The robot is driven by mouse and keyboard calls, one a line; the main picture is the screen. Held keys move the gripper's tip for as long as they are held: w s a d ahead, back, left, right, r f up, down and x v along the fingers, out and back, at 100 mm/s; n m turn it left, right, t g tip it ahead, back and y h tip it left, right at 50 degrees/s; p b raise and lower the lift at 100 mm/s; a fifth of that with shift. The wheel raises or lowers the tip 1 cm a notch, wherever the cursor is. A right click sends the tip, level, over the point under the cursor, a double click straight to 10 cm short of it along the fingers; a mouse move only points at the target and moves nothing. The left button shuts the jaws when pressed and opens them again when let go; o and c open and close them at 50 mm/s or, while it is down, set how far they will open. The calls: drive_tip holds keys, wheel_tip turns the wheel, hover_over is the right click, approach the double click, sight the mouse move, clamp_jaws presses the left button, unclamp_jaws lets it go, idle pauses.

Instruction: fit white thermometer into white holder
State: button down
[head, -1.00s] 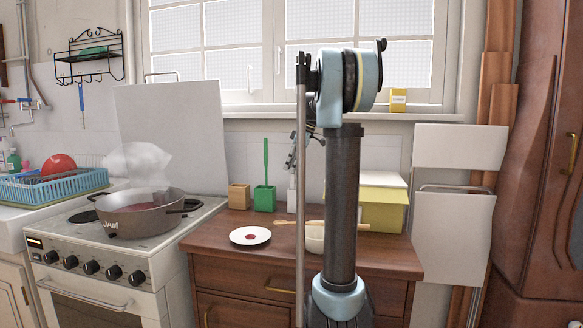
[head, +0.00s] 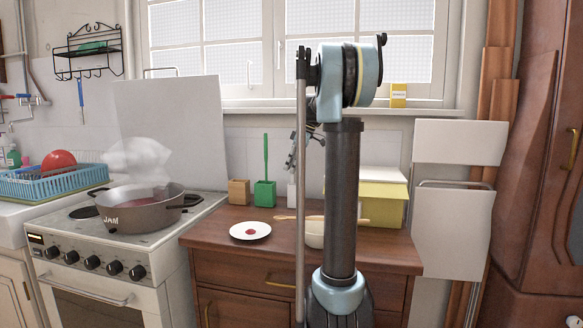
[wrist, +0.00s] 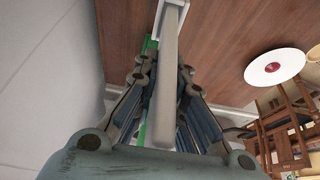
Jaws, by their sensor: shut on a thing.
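The white thermometer (wrist: 165,105) is a long pale bar between the fingers of my gripper (wrist: 167,68), which is shut on it. In the wrist view its far end lines up with the white holder (wrist: 187,14) at the top edge. I cannot tell whether the end is inside the holder or just above it.
A green holder (head: 265,194) with a green stick and a wooden holder (head: 239,192) stand close left of the white one. A white plate (head: 250,231), a bowl (head: 314,234) with a spoon and a yellow box (head: 382,206) share the dresser top. A steaming pot (head: 140,215) is on the stove.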

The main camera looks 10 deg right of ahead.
drive_tip(key=shift+f, duration=0.45)
drive_tip(key=c, duration=1.6)
unclamp_jaws()
drive_tip(key=v, duration=1.1)
drive_tip(key=shift+s+d+r, duration=0.1)
drive_tip(key=shift+d+r, duration=0.2)
drive_tip(key=shift+r, duration=0.05)
drive_tip(key=shift+r, duration=0.1)
drive_tip(key=shift+r, duration=5.9)
